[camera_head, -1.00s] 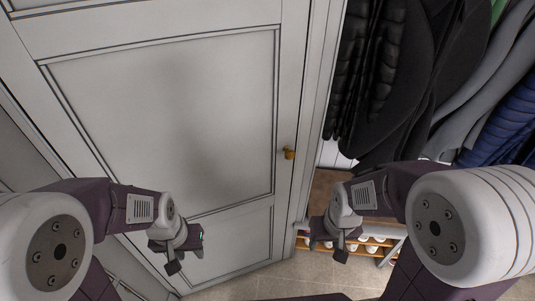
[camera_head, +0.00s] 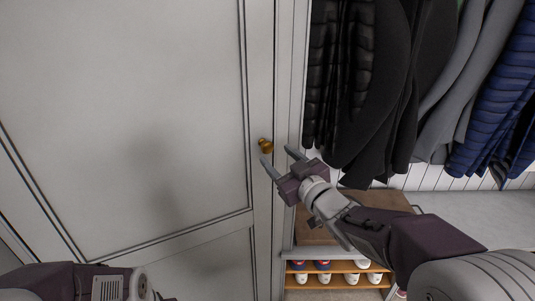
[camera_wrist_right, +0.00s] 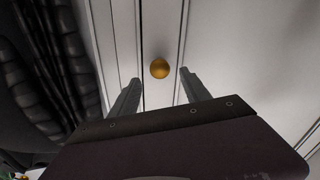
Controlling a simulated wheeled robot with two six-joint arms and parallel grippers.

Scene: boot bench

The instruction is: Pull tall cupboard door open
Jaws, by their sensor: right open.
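The tall cupboard door (camera_head: 130,110) is a pale grey panelled door filling the left of the head view, and it looks shut. Its small round brass knob (camera_head: 265,145) sits near the door's right edge. The knob also shows in the right wrist view (camera_wrist_right: 159,68), just beyond the fingertips and between their lines. My right gripper (camera_head: 277,157) is open and empty, its two fingers pointing at the knob, apart from it; the gripper also shows in the right wrist view (camera_wrist_right: 158,78). My left arm shows at the bottom left; its gripper fingers are not visible.
Dark and blue jackets (camera_head: 365,80) hang in the open bay right of the door. Below them are a brown bench seat (camera_head: 385,198) and a wooden shoe rack (camera_head: 335,267) with several shoes. The space before the door's middle is clear.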

